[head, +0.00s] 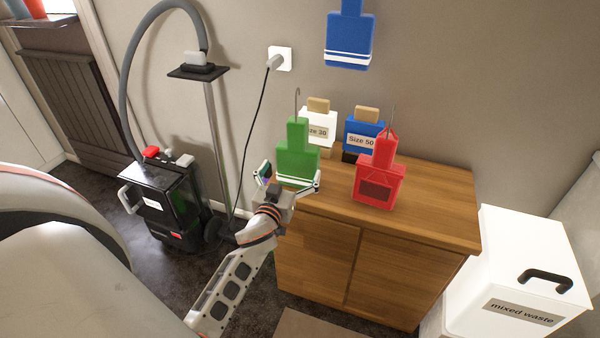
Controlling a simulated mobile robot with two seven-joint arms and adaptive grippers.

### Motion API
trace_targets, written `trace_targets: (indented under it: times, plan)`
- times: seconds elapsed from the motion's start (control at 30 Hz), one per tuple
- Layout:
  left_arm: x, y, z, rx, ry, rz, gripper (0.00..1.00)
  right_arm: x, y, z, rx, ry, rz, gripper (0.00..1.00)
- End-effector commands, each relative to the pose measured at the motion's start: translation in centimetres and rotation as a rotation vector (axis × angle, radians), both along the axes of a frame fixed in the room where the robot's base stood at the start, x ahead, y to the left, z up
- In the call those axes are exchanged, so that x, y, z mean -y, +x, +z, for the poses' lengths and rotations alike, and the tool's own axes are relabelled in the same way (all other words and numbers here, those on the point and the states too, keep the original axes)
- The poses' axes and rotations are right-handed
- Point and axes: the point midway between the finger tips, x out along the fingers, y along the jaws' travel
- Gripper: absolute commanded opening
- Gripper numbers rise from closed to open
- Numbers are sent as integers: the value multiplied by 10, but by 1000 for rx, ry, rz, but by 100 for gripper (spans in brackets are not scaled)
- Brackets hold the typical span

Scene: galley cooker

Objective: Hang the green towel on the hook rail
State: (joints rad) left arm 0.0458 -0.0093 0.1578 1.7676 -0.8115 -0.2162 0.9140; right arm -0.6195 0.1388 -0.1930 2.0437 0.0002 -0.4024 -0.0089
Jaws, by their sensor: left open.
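The green towel (297,158) is a flat piece with a narrow upper part and a thin wire hook on top. A white stripe runs near its lower edge. It is upright at the left end of the wooden cabinet top. My left gripper (291,184) is open, with one finger on each side of the towel's lower part. I cannot tell whether the fingers touch it or whether the towel rests on the cabinet. The hook rail is not in view. My right gripper is not in view.
A red towel-like piece (379,188) with a hook stands on the cabinet (430,205), near boxes marked with sizes (366,138). A blue piece (348,45) hangs on the wall above. A black machine with a hose (165,205) stands left; a white mixed-waste bin (525,260) stands right.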

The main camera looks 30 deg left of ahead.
Motion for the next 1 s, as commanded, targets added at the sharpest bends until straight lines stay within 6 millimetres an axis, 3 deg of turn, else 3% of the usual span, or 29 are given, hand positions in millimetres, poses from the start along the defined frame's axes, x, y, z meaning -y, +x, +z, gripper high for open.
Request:
trace_targets:
  times: [0.4, 0.7, 0.73, 0.87, 1.0]
  plan:
    - [-13, 50, 2, -3, 1, -1, 100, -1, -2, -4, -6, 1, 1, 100]
    - [-14, 55, 2, -2, 0, -2, 100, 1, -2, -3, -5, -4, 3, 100]
    - [-14, 55, 2, -2, 0, -2, 97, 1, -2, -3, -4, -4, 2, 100]
    - [-14, 55, 2, -2, -1, -2, 66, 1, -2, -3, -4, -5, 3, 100]
    - [-14, 55, 3, -1, 0, -2, 66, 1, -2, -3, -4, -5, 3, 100]
